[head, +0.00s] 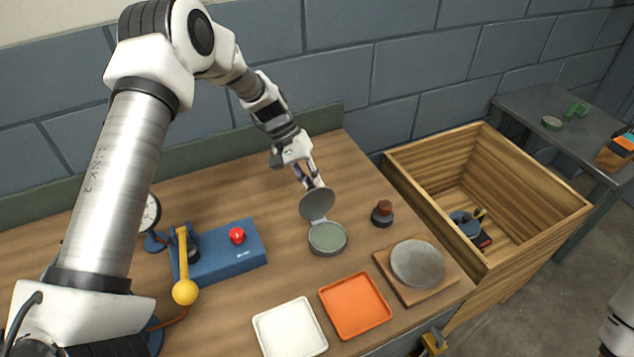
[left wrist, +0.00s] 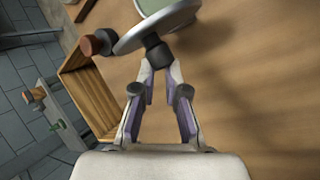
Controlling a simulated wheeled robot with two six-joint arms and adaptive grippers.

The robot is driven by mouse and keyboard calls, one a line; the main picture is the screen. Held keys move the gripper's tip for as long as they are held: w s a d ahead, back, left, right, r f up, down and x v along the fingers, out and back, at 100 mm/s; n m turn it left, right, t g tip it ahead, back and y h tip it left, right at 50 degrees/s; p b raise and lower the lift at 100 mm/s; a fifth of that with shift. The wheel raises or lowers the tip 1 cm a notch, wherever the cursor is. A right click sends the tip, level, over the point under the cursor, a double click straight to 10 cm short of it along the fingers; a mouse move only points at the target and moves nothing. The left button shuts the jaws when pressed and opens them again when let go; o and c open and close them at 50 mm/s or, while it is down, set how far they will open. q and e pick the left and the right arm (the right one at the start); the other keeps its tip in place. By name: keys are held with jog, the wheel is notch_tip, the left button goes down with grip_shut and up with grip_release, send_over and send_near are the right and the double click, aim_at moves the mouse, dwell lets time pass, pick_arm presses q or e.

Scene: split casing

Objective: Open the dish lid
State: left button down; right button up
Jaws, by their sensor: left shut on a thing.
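The dish (head: 327,238) is round and grey-green and sits on the wooden table. Its lid (head: 317,204) stands raised at the dish's back edge, tilted up, so the dish's inside shows. My left gripper (head: 314,184) is behind the lid, at its upper edge. In the left wrist view the fingers (left wrist: 159,62) are closed on a dark knob (left wrist: 157,52) on the lid's outer face; the lid (left wrist: 150,28) shows as a grey disc, with part of the dish (left wrist: 160,5) beyond it. My right gripper is not in view.
A brown-topped dark stamp-like object (head: 382,213) stands right of the dish. An orange tray (head: 355,305), a white tray (head: 290,329) and a grey disc (head: 417,264) on a board are in front. A blue box (head: 220,258) with a red button is left. A wooden crate (head: 440,205) stands beyond the table's right edge.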

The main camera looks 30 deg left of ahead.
pick_arm(q)
jog(key=shift+s+f, duration=0.4)
jog(key=shift+s, duration=0.1)
jog(key=c, duration=1.3)
grip_release()
jog(key=shift+c, duration=0.2)
jog(key=o, duration=0.3)
jog(key=shift+s+a+r, duration=0.1)
jog(key=shift+s+a, duration=0.1)
jog(key=shift+a, duration=0.05)
jog(key=shift+s+a+r, duration=0.1)
jog(key=shift+a+r, duration=0.05)
jog(key=shift+a, duration=0.05)
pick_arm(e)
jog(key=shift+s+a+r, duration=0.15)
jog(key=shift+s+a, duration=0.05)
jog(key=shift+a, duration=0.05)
pick_arm(q)
jog(key=shift+d, duration=0.1)
jog(key=shift+r, duration=0.15)
jog(key=v, duration=1.2)
